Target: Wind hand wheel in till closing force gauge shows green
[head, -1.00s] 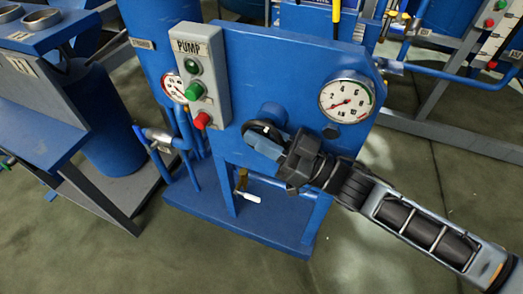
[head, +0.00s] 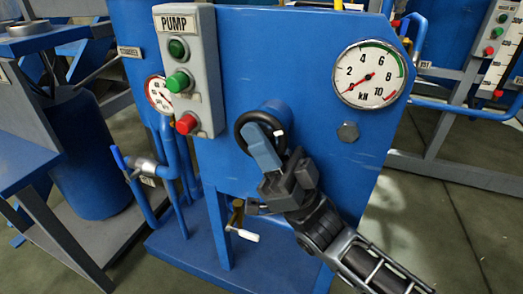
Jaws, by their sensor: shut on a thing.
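The hand wheel (head: 241,126) is a small black ring on a blue hub on the front of the blue panel (head: 315,100). My gripper (head: 266,143) reaches it from the lower right, its blue fingers shut on the wheel's rim and hiding part of it. The closing force gauge (head: 371,75) is a round white dial marked kN, up and right of the wheel. Its red needle points to the lower left, near the low end of the scale. The green band lies at the dial's upper right, away from the needle.
A grey PUMP box (head: 191,70) with green and red buttons is left of the wheel. A smaller gauge (head: 158,93) sits behind it. A valve with a white handle (head: 244,235) hangs below. A dark bolt head (head: 348,132) is under the gauge.

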